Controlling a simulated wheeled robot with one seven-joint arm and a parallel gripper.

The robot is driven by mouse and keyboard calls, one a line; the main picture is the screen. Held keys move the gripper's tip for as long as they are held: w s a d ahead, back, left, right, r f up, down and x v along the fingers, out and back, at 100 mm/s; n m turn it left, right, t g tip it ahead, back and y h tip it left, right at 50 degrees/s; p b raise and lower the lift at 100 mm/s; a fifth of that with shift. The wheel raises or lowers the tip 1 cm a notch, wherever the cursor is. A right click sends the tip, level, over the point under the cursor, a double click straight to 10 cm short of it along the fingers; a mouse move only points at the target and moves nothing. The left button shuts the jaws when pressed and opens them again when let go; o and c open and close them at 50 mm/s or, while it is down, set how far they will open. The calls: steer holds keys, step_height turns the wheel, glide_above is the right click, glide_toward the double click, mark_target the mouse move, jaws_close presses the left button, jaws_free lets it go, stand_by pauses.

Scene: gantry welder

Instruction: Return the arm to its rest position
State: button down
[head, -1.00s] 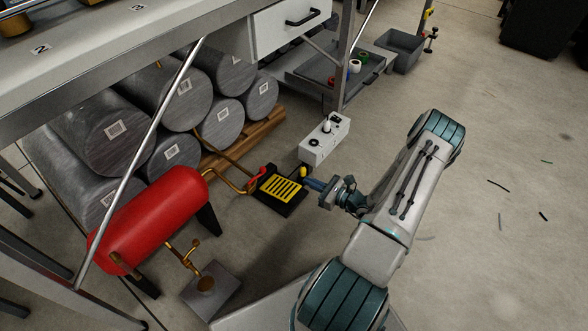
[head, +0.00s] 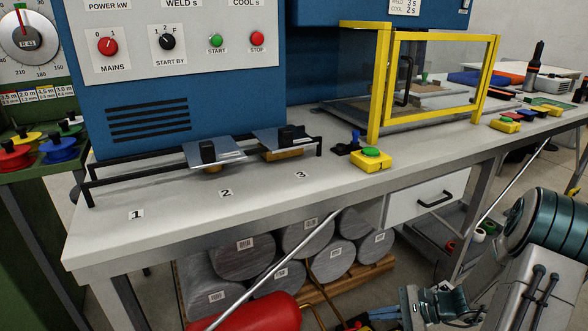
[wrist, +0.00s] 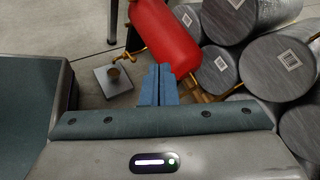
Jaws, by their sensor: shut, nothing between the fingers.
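My gripper (head: 384,313) shows at the bottom right of the head view, low in front of the bench, with its blue fingers pointing left. In the wrist view the two blue fingers (wrist: 158,82) are together with nothing between them. My arm (head: 515,290) is bent, with its large teal joint at the right edge of the head view. The red tank (head: 258,312) is below the bench, left of the gripper. In the wrist view the tank (wrist: 165,35) lies just beyond the fingertips; I cannot tell the gap.
The bench (head: 110,240) carries plates by marks 2 and 3, a yellow guard frame (head: 376,85) and a green button box (head: 371,159). Metal cylinders (head: 240,258) are stacked underneath. A drawer (head: 430,196) is above my gripper. A diagonal rod (head: 300,255) crosses the bench front.

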steer(key=s+a+r+n+h+p, duration=0.2)
steer(key=s+r+n+h+p, duration=0.2)
steer(key=r, duration=0.9)
steer(key=s+a+r+n+h+p, duration=0.2)
steer(key=s+r+n+h+p, duration=0.2)
steer(key=r+p, duration=0.5)
steer(key=s+a+r+n+h+p, duration=0.2)
steer(key=s+r+n+h+p, duration=0.2)
steer(key=r, duration=1.5)
steer(key=shift+s+a+n+p, duration=0.25)
steer(key=shift+s+n+p, duration=1.4)
steer(key=shift+s+n, duration=0.3)
